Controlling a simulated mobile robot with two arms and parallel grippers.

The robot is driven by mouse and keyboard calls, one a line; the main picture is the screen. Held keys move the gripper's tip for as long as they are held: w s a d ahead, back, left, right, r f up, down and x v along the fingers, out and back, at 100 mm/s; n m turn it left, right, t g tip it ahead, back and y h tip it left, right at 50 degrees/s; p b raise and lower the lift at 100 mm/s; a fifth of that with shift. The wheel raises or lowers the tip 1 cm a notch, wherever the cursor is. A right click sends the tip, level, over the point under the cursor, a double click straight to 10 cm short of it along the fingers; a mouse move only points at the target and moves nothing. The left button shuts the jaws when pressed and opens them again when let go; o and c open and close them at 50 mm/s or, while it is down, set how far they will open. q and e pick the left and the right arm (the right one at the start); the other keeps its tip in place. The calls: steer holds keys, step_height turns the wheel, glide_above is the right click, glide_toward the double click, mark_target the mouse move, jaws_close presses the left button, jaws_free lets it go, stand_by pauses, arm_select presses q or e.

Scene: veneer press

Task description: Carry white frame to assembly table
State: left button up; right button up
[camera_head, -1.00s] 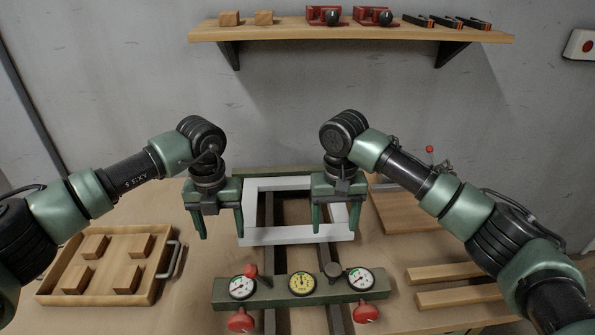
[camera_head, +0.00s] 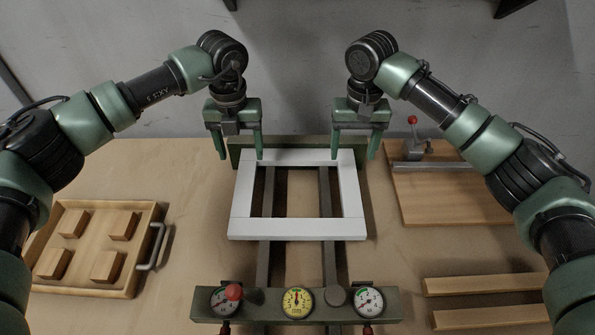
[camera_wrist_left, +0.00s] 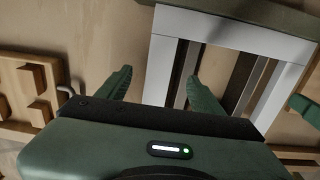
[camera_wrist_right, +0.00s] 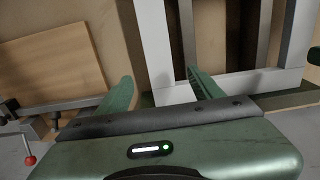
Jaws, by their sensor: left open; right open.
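The white frame (camera_head: 297,229) lies flat on two dark rails of the press on the wooden bench, in the middle of the head view. My left gripper (camera_head: 240,157) is open and empty, pointing down at the frame's far left corner. In the left wrist view the frame's left bar (camera_wrist_left: 158,72) shows between the spread fingers. My right gripper (camera_head: 354,157) is open and empty at the far right corner. In the right wrist view the right bar (camera_wrist_right: 155,45) shows between its fingers. Neither gripper visibly holds the frame. I cannot tell which surface is the assembly table.
A green gauge bar (camera_head: 262,302) with red knobs stands in front of the frame. A wooden tray (camera_head: 130,285) of blocks is at left. A board (camera_head: 440,200) with a toggle clamp (camera_head: 415,145) and wooden strips (camera_head: 480,284) are at right.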

mark_target(246, 174)
arm_select(q)
steer(key=shift+w+f, duration=0.15)
steer(key=shift+f, duration=3.8)
arm_select(e)
steer(key=shift+w+f, duration=0.15)
steer(key=shift+f, duration=3.8)
arm_select(q)
jaws_close()
arm_select(e)
jaws_close()
arm_select(q)
steer(key=shift+r, duration=0.1)
arm_select(e)
steer(key=shift+r, duration=0.1)
